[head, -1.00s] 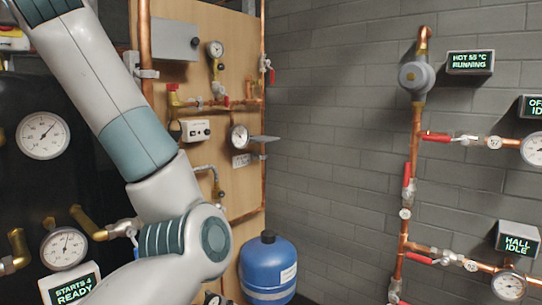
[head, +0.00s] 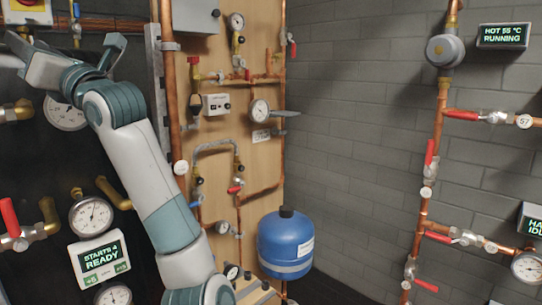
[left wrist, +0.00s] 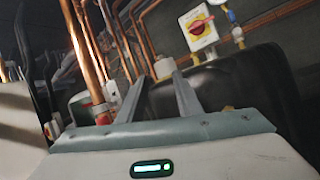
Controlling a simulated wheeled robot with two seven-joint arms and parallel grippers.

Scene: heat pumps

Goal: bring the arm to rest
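My left arm rises from the bottom of the head view and bends at a raised joint. My left gripper (head: 18,52) is at the upper left, in front of the dark unit. In the left wrist view its two fingers (left wrist: 160,98) stand apart with nothing seen between them, so it is open and empty. A yellow and red switch (left wrist: 200,28) shows past the fingers in that view. My right gripper is not in view.
Copper pipes, valves and gauges (head: 90,216) surround the arm at left. A wooden board (head: 262,170) carries pipework behind it. A blue tank (head: 286,245) stands at centre. More pipes with red-handled valves (head: 430,160) run along the grey wall at right.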

